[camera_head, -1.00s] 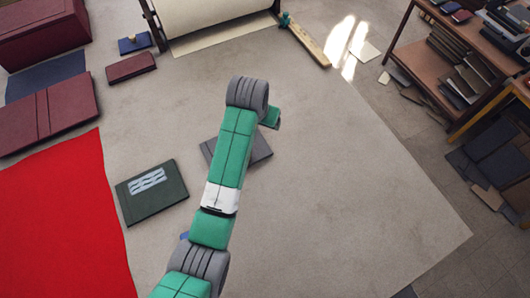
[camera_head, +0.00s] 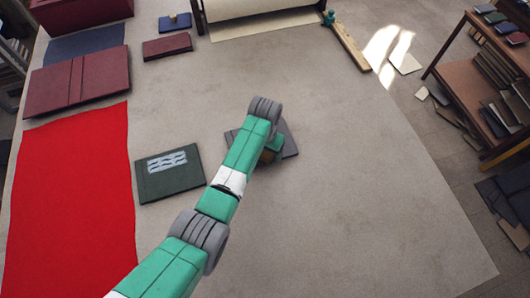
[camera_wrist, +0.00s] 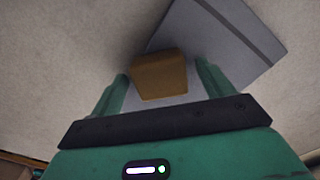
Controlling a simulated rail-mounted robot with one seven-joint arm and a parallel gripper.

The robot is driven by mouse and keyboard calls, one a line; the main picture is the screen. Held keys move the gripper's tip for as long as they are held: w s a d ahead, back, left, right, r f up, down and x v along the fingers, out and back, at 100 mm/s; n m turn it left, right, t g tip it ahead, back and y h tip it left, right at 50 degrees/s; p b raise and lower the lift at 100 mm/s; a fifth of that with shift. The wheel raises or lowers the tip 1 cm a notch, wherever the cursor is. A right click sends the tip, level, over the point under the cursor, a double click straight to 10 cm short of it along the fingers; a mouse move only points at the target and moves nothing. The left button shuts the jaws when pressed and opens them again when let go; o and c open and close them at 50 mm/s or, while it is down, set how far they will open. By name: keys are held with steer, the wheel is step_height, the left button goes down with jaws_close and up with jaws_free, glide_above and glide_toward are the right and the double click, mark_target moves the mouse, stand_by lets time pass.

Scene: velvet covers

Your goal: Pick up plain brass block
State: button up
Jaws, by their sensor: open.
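The plain brass block (camera_wrist: 160,74) shows in the wrist view as a brownish-gold block on a grey book cover (camera_wrist: 222,48). My gripper (camera_wrist: 165,82) is open, with one green finger on each side of the block's near part. I cannot tell whether the fingers touch it. In the head view a small part of the block (camera_head: 267,156) shows beside my arm, over the grey cover (camera_head: 289,146). My gripper (camera_head: 272,147) is mostly hidden there behind my own arm.
A dark green book with a pale label (camera_head: 170,172) lies left of my arm. A red cloth (camera_head: 70,200) and maroon covers (camera_head: 80,82) lie further left. A wooden strip (camera_head: 348,45) and a shelf table (camera_head: 480,70) are at the upper right. The worktop right of my arm is clear.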

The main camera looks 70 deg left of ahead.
steer(key=shift+f, duration=0.2)
steer(key=shift+c, duration=0.2)
steer(key=shift+r, duration=0.1)
jaws_close()
steer(key=shift+r+p, duration=0.3)
steer(key=shift+r, duration=1.25)
steer(key=shift+d+r, duration=0.1)
steer(key=shift+r, duration=0.2)
steer(key=s+d, duration=0.3)
steer(key=d, duration=0.1)
steer(key=s+d+r+p, duration=0.1)
steer(key=s+d, duration=0.2)
steer(key=d, duration=0.2)
steer(key=s+d+p, duration=0.1)
steer(key=s+d, duration=0.1)
steer(key=d, duration=0.2)
steer(key=shift+s+d+r, duration=0.15)
steer(key=shift+s+d, duration=0.05)
steer(key=shift+s, duration=0.2)
